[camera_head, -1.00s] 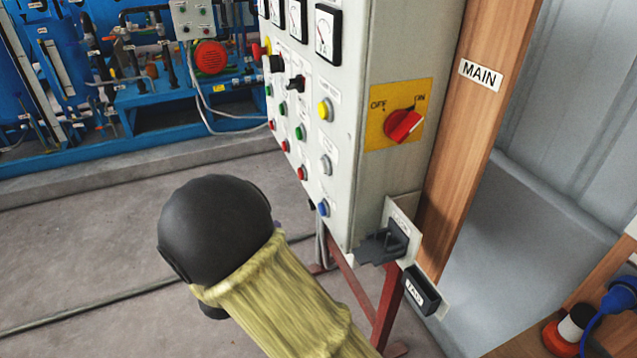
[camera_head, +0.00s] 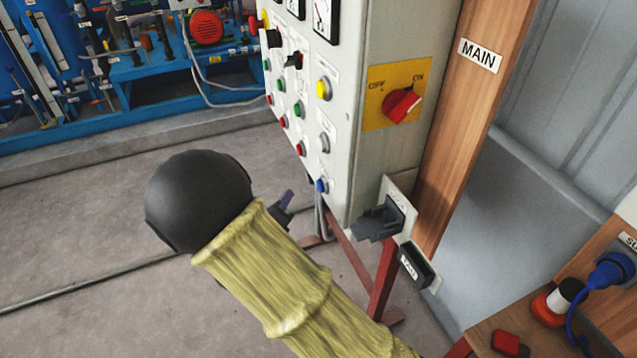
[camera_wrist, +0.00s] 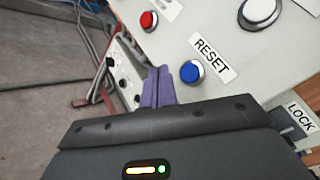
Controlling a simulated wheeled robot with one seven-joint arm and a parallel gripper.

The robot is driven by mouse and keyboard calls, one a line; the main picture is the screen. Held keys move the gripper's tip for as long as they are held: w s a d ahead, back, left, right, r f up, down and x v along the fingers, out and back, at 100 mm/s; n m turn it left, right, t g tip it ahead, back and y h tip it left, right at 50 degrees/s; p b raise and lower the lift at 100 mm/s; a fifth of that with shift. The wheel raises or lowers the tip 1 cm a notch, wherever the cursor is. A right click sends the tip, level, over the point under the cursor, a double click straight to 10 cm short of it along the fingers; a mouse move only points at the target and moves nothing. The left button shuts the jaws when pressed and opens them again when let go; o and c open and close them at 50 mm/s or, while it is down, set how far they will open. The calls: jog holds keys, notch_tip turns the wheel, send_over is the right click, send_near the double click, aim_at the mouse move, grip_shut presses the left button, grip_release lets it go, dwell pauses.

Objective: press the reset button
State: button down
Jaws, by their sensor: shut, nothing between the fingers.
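The reset button is a small blue round button (camera_wrist: 191,71) in a metal ring on the panel face, with a RESET label (camera_wrist: 212,60) beside it in the wrist view. In the head view the blue button (camera_head: 322,185) is the lowest on the grey control cabinet's (camera_head: 400,50) front. My gripper (camera_wrist: 158,72) has purple fingers closed together, just left of the blue button in the wrist picture and apart from it. In the head view, the purple fingertips (camera_head: 287,198) show just left of the button, partly hidden behind my arm.
A red button (camera_wrist: 149,20) and a pale button (camera_wrist: 260,11) sit close to the blue one. A yellow plate with a red OFF/ON switch (camera_head: 402,104) is on the cabinet's side. A dark socket (camera_head: 378,220) juts out below. Floor on the left is clear.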

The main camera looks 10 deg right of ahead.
aim_at(317, 184)
jog(key=d, duration=0.2)
jog(key=w+d+b, duration=0.1)
jog(key=d, duration=0.1)
jog(key=shift+w+d, duration=0.2)
jog(key=shift+d, duration=0.05)
jog(key=shift+d+f+b, duration=0.1)
jog(key=shift+d+b, duration=0.15)
jog(key=shift+b, duration=0.4)
dwell(1.4)
jog(key=shift+w+d+b, duration=0.3)
jog(key=shift+d+b, duration=0.4)
jog(key=shift+d, duration=0.05)
dwell(1.0)
jog(key=shift+a, duration=0.15)
jog(key=shift+s+a+b, duration=0.4)
jog(key=shift+s+a, duration=0.05)
jog(key=shift+a, duration=0.4)
